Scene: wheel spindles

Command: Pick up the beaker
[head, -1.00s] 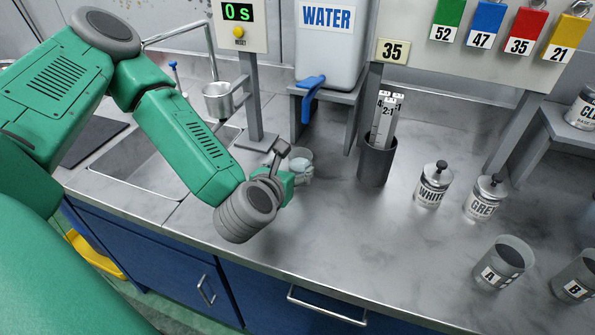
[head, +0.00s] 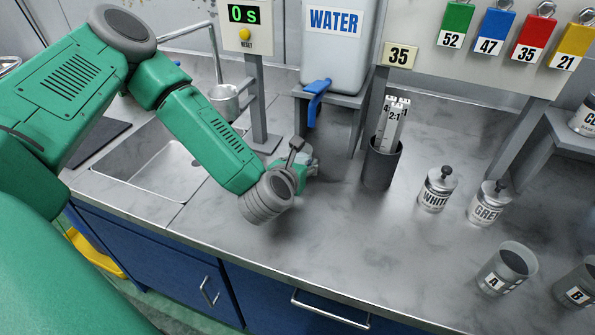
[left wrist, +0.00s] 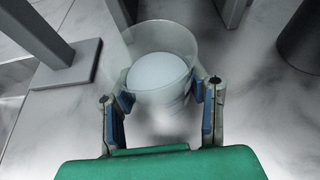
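A clear beaker (left wrist: 160,65) stands upright on the counter in the left wrist view, with a pale round surface inside. In the head view it is mostly hidden behind my left gripper (head: 305,170), near the water stand. In the left wrist view the left gripper (left wrist: 163,98) has its two fingers spread, one on each side of the beaker's near part. The fingertips are very close to its wall; I cannot tell if they touch. My right gripper is not in view.
A water tank (head: 333,40) with a blue tap (head: 316,95) stands behind the beaker. A timer post (head: 257,100) is to the left, beside the sink (head: 150,160). A dark holder (head: 381,165) is to the right. Jars and cups A (head: 507,268) and B stand farther right.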

